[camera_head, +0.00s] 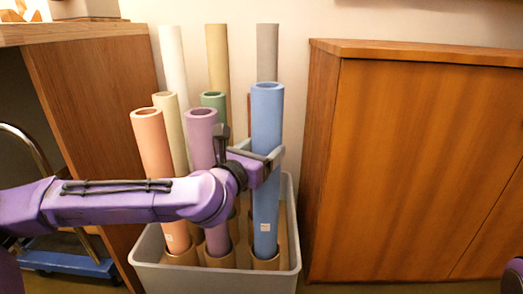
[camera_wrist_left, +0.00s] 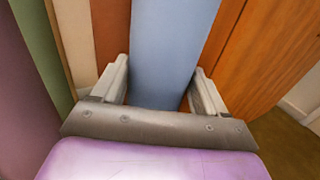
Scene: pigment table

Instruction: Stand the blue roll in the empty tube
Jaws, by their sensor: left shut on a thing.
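The blue roll (camera_head: 267,130) stands upright at the front right of the grey bin (camera_head: 215,281). Its lower end meets a brown cardboard tube (camera_head: 265,264) and appears to sit within the rim; how deep it goes is hidden. My left gripper (camera_head: 268,160) is shut on the blue roll around mid-height, coming from the left. In the left wrist view, the blue roll (camera_wrist_left: 172,55) stands between the two fingers of the gripper (camera_wrist_left: 160,80). My right gripper is not in view.
An orange roll (camera_head: 153,145) and a purple roll (camera_head: 203,140) stand left of the blue roll. Green (camera_head: 214,99), tan (camera_head: 217,55), white (camera_head: 173,60) and grey (camera_head: 267,50) rolls stand behind. A wooden cabinet (camera_head: 410,160) is close on the right, a wooden desk (camera_head: 95,110) on the left.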

